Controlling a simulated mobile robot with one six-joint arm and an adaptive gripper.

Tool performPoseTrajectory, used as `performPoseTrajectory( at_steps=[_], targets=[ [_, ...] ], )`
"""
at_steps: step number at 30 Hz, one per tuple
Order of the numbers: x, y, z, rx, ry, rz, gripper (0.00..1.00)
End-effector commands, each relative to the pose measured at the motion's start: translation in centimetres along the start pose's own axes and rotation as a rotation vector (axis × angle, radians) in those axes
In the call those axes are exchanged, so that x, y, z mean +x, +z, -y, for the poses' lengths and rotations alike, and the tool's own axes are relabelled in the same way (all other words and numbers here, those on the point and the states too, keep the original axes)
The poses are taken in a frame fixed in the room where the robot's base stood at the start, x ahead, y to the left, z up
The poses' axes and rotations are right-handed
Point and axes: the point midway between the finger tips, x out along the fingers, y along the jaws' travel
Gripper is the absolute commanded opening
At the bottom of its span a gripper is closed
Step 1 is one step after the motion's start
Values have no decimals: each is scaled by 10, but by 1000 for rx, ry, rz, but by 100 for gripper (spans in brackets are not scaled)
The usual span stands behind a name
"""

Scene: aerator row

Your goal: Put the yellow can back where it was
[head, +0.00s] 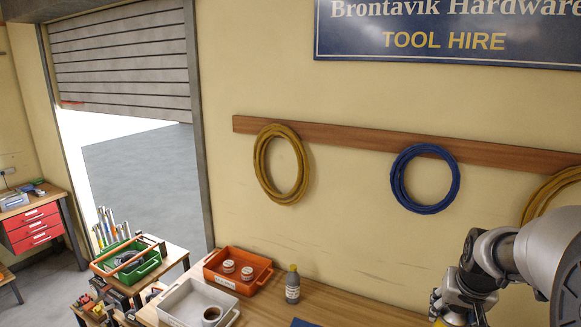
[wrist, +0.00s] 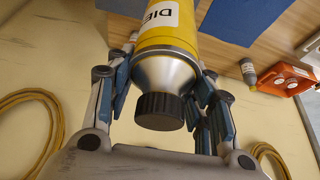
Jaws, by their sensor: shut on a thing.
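The yellow can (wrist: 168,22) has a silver shoulder, a black cap and a white label on which "DIE" can be read. My gripper (wrist: 165,82) is shut on it, with blue-padded fingers on both sides of the can near its shoulder. The cap points toward the wrist camera. The can's far end is outside the wrist view, so I cannot tell whether it touches the wooden bench. In the head view, my arm is at the lower right and the held can is mostly out of sight.
The wooden bench (head: 345,312) runs along the wall. On it are an orange tray (head: 262,283) with two white tins, a grey tray (head: 176,300) with a dark round item, and a grey bottle (head: 292,286). A blue mat (wrist: 232,20) lies near the can.

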Motion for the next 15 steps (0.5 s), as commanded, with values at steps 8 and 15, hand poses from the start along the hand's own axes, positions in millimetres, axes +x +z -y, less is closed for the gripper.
performPoseTrajectory(
  at_steps=[8, 15],
  targets=[
    [73, 48, 38, -68, -30, 3, 1],
    [150, 109, 82, -153, -68, 3, 1]
  ],
)
